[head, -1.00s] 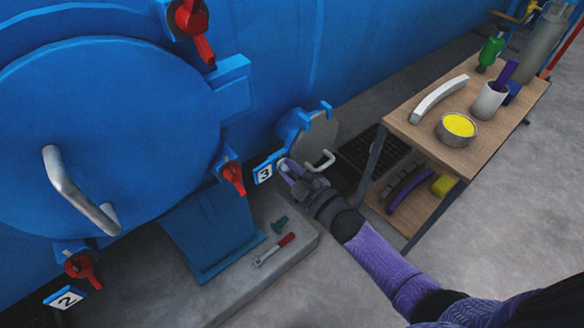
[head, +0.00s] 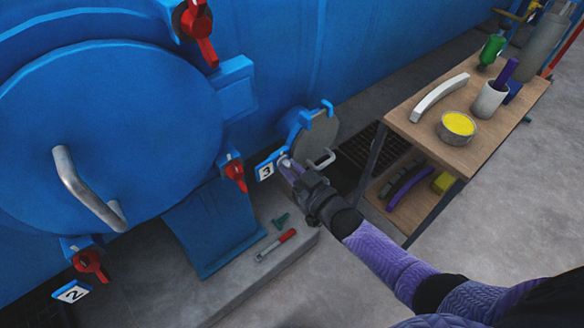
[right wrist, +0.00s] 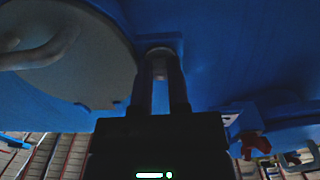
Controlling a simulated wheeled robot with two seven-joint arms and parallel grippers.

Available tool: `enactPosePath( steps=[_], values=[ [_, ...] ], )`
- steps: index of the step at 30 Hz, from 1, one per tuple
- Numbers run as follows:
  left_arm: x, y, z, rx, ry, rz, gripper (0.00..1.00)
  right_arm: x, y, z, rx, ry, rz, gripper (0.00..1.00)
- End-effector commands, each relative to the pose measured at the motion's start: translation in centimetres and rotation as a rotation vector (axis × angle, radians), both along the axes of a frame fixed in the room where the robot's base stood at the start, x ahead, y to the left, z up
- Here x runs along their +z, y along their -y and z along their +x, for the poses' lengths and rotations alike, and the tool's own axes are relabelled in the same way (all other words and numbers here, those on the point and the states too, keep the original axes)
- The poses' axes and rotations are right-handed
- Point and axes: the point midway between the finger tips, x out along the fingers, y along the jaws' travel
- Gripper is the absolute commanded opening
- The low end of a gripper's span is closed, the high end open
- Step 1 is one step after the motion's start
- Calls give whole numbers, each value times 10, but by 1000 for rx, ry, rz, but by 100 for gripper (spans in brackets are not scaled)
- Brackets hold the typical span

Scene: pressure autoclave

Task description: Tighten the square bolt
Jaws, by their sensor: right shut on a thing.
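My right gripper (head: 286,164) reaches to the blue vessel between the number 3 label (head: 266,171) and the small round hatch (head: 318,135). In the right wrist view its two fingers (right wrist: 160,75) are closed around a small pale metal piece (right wrist: 158,54) at the blue surface, seemingly the square bolt. The fingers hide most of it, so its shape and how far it sits in cannot be told. My left gripper is not in view.
The small hatch's metal handle (head: 322,160) is close beside the gripper. A red clamp (head: 235,174) sits left of the label. A red-handled tool (head: 276,245) lies on the concrete plinth below. A wooden cart (head: 450,145) with a bowl (head: 457,128) stands at right.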

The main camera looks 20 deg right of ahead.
Motion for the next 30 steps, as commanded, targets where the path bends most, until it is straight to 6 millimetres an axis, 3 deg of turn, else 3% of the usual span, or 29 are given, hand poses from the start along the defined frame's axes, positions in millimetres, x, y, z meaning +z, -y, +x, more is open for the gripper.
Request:
enactPosePath(
  steps=[21, 22, 24, 30],
  values=[
    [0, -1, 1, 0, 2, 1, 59, -1, 0, -1, 0, -26, 61, 0],
    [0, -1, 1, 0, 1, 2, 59, -1, 0, -1, 0, -26, 61, 25],
    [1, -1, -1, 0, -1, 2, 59, -1, 0, -1, 0, -25, 61, 35],
    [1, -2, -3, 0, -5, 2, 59, -1, 0, 0, 0, -24, 60, 35]
  ],
)
